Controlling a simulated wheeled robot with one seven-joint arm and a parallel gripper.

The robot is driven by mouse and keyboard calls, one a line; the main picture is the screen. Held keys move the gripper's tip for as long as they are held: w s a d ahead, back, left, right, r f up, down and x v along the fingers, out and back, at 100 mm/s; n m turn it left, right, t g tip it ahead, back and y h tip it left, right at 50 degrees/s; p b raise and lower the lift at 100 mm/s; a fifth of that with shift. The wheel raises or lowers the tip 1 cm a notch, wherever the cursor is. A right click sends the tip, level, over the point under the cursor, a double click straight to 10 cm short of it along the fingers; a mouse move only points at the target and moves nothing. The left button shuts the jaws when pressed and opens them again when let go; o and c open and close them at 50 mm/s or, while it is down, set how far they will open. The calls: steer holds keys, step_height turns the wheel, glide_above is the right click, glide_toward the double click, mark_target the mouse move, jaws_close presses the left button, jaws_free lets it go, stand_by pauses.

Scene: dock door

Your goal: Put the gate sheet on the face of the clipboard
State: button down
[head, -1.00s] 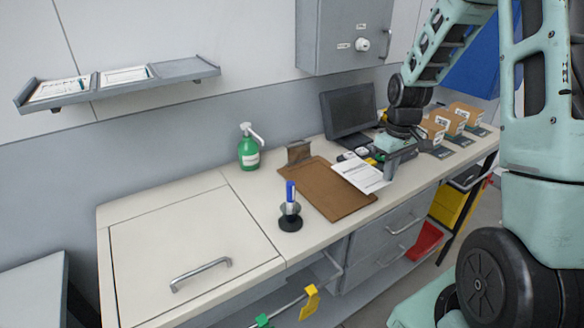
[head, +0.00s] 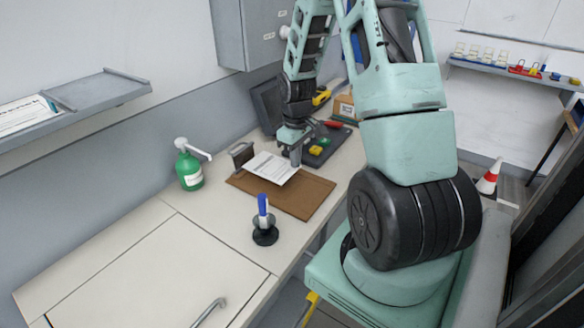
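A white printed sheet (head: 268,167), which I take to be the gate sheet, is over the clip-end half of the brown clipboard (head: 306,197). The clipboard lies flat on the counter, with its metal clip (head: 241,155) at the back left. My gripper (head: 294,161) points down at the sheet's right edge and appears shut on it. The fingertips are small and partly hidden. The sheet looks slightly above the board; I cannot tell whether it touches it. Its far edge is near the clip, not visibly under it.
A blue marker in a black stand (head: 265,228) is in front of the clipboard, and a green pump bottle (head: 189,167) is to its left. A monitor (head: 267,105) stands behind. A wall shelf (head: 91,97) holds papers. The left counter is clear.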

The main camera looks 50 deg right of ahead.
mark_target(296, 179)
steer(key=shift+f+p, duration=0.4)
steer(key=shift+f, duration=1.7)
steer(key=c, duration=1.7)
jaws_free()
steer(key=shift+f, duration=0.1)
